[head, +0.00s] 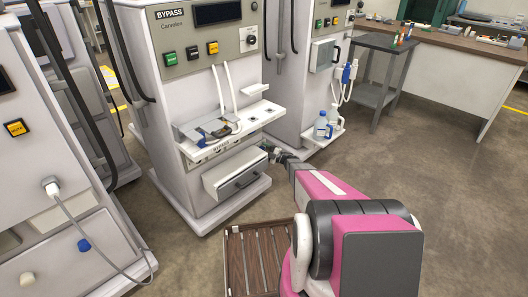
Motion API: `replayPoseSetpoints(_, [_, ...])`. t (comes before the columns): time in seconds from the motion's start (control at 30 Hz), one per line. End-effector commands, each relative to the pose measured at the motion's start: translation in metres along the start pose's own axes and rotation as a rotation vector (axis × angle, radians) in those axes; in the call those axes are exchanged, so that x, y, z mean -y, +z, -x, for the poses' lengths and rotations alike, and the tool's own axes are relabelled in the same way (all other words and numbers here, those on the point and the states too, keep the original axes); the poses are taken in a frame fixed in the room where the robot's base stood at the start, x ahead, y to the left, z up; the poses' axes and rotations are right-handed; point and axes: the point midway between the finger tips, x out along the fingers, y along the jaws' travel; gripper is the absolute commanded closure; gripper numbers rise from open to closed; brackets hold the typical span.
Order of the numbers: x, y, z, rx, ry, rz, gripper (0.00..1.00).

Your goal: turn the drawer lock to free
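The middle white machine, marked BYPASS, has a drawer (240,174) low on its front with a dark handle. The drawer front stands out from the machine body. I cannot make out the drawer lock or its setting at this size. My gripper (272,154) is small and dark at the end of my pink and grey arm. It appears just right of the drawer, near the machine's lower right side. Whether it touches anything, and whether its fingers are open or shut, I cannot tell.
Above the drawer, a white shelf (262,116) juts out with a grey device (208,131) and white tubes. Other machines stand left and right. Bottles (321,126) stand on the right machine's ledge. A brown slatted platform (256,262) lies in front. Floor at right is clear.

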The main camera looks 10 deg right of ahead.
Motion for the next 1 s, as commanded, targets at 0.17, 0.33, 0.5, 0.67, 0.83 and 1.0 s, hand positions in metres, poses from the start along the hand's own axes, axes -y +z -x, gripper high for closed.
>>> replayPoseSetpoints(0.17, [0.0, 0.0, 0.003, -0.001, -0.001, 0.001, 0.37])
replayPoseSetpoints(0.33, [0.0, -0.001, 0.024, 0.001, 0.0, 0.001, 0.37])
replayPoseSetpoints(0.5, [0.0, -0.001, 0.057, 0.002, 0.001, 0.0, 0.37])
replayPoseSetpoints(0.67, [-0.001, 0.0, 0.084, 0.002, 0.001, 0.0, 0.37])
replayPoseSetpoints(0.83, [0.0, 0.0, 0.102, 0.001, 0.0, 0.0, 0.37])
replayPoseSetpoints(1.0, [0.0, 0.0, 0.109, 0.0, 0.0, 0.0, 0.37])
